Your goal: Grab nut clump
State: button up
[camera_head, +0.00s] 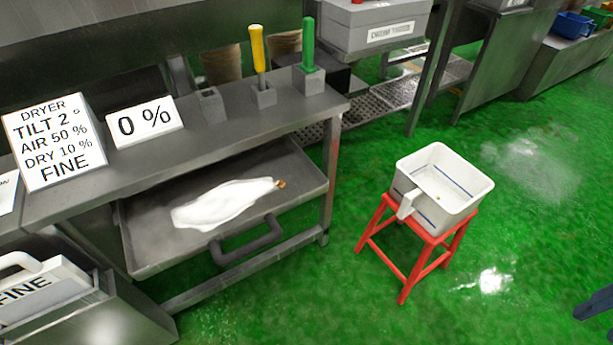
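A small brown lump (281,184), which may be the nut clump, sits at the right tip of a flat white powder heap (222,203). It appears to touch the powder; its exact shape is too small to tell. The powder lies in a grey metal tray (150,250) with a dark handle (246,243) at its front, under a steel shelf. My gripper is not in view.
The steel shelf (200,150) overhangs the tray's back. On it stand signs, a yellow-handled tool (258,48) and a green-handled tool (308,45) in grey holders. A white bin (407,180) stands on a red stool (403,270) to the right. Green floor between is clear.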

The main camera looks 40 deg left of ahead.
aim_at(281, 184)
jog(key=i, duration=0.75)
jog(key=u, duration=2.85)
jog(key=i, duration=0.5)
jog(key=z, duration=0.1)
jog(key=k, duration=0.5)
jog(key=z, duration=3.8)
jog(key=k, duration=0.85)
jog(key=u, duration=0.05)
